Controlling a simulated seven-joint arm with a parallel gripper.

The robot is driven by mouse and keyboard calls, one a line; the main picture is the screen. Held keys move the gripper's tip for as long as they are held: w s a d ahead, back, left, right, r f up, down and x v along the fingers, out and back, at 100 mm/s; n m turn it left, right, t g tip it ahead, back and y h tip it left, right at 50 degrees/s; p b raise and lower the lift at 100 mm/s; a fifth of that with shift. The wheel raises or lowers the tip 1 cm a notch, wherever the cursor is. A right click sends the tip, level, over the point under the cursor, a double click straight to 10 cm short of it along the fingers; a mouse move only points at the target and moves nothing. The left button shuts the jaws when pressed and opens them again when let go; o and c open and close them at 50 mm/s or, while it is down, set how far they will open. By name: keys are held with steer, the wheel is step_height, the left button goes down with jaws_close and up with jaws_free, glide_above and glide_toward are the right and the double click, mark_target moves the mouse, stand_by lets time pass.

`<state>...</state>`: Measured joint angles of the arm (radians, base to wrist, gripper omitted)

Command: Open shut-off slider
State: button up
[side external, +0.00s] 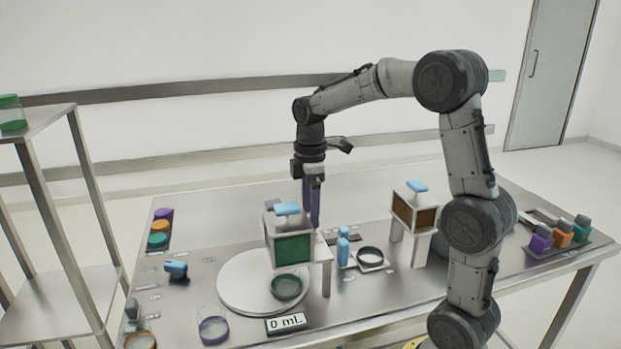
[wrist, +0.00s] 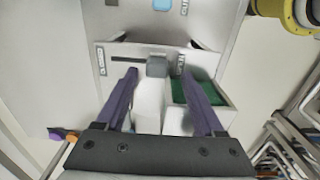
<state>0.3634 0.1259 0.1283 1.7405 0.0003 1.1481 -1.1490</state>
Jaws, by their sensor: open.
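A grey slider knob (wrist: 157,67) stands at the end of a dark slot in a white panel in the wrist view. In the side view my gripper (side external: 312,203) points down behind the dispenser box with green contents (side external: 294,250). The green contents (wrist: 200,90) also show beside the right finger.
A dark dish (side external: 286,287) sits below the box on a white round plate (side external: 232,284). A display (side external: 287,322) reads 0 mL. A second box with brown contents (side external: 425,218), a blue bottle (side external: 343,246) and a ring-shaped dish (side external: 370,256) stand to the right. Coloured lidded containers line both table ends.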

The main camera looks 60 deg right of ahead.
step_height(320, 180, up, 11)
steer(key=shift+r, duration=0.2)
stand_by(0.5)
steer(key=s+a+r+t, duration=0.3)
steer(key=s+a, duration=0.7)
steer(key=s+a+f+m+t, duration=0.2)
steer(key=s+a+f+m, duration=0.1)
steer(key=s+f+m, duration=0.5)
step_height(320, 180, down, 3)
steer(key=shift+s+a+f+m+t, duration=0.2)
steer(key=shift+s+m+t, duration=0.1)
steer(key=shift+m, duration=0.2)
